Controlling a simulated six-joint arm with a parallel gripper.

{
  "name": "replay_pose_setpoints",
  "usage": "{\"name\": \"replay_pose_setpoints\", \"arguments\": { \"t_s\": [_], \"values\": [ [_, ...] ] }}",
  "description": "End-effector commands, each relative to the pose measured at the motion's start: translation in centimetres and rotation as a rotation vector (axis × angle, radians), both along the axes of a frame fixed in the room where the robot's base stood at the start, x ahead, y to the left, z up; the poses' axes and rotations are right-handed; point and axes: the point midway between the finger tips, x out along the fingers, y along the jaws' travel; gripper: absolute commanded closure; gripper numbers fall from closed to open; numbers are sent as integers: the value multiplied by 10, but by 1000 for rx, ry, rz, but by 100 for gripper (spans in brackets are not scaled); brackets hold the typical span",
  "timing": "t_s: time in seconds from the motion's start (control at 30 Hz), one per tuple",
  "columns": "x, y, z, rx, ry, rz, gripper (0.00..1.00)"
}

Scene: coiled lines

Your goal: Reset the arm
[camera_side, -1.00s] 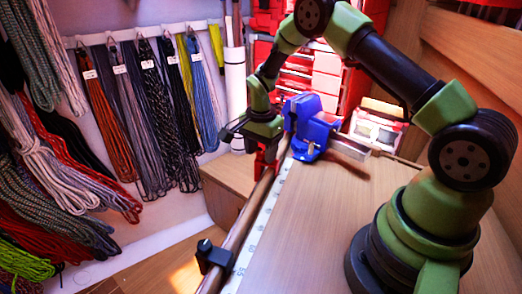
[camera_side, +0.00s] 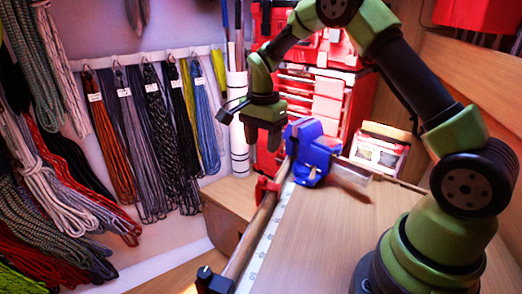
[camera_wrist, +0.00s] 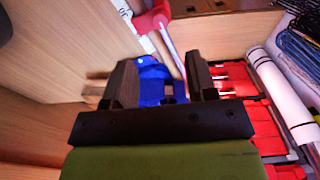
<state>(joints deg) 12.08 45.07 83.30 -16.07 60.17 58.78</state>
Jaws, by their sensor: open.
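My gripper (camera_side: 268,138) hangs in the air above the left edge of the bench, left of and a little above the blue vise (camera_side: 312,150). In the wrist view my gripper (camera_wrist: 162,80) shows two dark fingers spread apart with nothing held between them. The blue vise (camera_wrist: 152,78) shows behind the gap. A red clamp-like piece (camera_side: 266,188) sits on the wooden rail (camera_side: 250,232) below my gripper, apart from it. It also seems to show in the wrist view (camera_wrist: 153,18).
Several coiled ropes (camera_side: 152,140) hang from a wall rack at left. A white tube (camera_side: 238,125) and red drawers (camera_side: 325,88) stand behind the gripper. A black clamp (camera_side: 212,281) sits on the rail's near end. The middle of the bench top (camera_side: 320,235) is clear.

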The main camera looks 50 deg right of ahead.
Motion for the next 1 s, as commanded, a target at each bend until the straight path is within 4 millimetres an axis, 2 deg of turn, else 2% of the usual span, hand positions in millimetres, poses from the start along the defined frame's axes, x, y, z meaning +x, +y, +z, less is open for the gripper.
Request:
{"name": "replay_pose_setpoints", "arguments": {
  "t_s": [0.13,0.23,0.4,0.5,0.63,0.8,0.9,1.0],
  "values": [
    [-7,11,32,1,-56,86,48],
    [-22,25,69,-1,-125,202,48],
    [-63,51,126,-20,-257,435,48],
    [-93,65,149,-41,-334,570,48],
    [-135,81,169,-79,-435,743,48],
    [-184,96,176,-142,-555,947,48],
    [-204,101,174,-176,-606,1035,48],
    [-216,104,171,-199,-638,1090,48]
  ]
}}
